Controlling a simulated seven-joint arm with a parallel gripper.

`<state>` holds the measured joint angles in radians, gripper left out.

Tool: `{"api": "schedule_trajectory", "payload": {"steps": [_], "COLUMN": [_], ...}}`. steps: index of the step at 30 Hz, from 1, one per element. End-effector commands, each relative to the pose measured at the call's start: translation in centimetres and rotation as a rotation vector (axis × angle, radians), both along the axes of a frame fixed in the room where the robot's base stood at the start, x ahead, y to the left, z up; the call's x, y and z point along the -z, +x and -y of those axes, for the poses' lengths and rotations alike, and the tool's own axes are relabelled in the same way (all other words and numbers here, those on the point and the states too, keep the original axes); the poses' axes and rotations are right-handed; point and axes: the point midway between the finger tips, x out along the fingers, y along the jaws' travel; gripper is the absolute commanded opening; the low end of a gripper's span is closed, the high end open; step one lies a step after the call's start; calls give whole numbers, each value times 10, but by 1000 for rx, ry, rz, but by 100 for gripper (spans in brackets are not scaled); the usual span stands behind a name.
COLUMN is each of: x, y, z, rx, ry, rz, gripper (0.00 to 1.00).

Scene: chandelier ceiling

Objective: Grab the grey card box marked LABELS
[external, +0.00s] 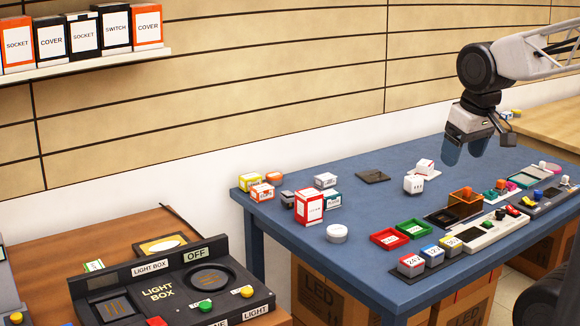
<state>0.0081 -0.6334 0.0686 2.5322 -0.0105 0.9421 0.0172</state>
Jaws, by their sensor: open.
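Several small card boxes stand at the left end of the blue table (375,213). One with a pale top and greyish sides (326,181) stands at the back of this group, and a small dark grey one (287,199) is left of the tall red-and-white box (309,207). Their print is too small to read, so I cannot tell which is marked LABELS. My gripper (467,148) is open, pointing down above the back right part of the table. It is empty and well to the right of these boxes.
A white round tub (336,233) stands in front of the boxes. White blocks (413,184), a dark flat plate (373,176), red (389,238) and green (415,228) trays and an orange clear box (465,202) lie further right. A light box (170,285) sits on the wooden table.

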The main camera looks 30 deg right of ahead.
Motion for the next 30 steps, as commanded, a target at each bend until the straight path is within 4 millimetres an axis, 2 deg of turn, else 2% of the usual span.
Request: {"api": "schedule_trajectory", "payload": {"steps": [8,14,20,30], "x": [-1,-4,-8,-9], "y": [4,23,57,125], "z": [1,6,14,30], "rx": [-9,-51,-127,-274], "ry": [-9,-51,-124,-260], "rz": [-7,-37,-90,-197], "gripper": [77,77,77,77]}}
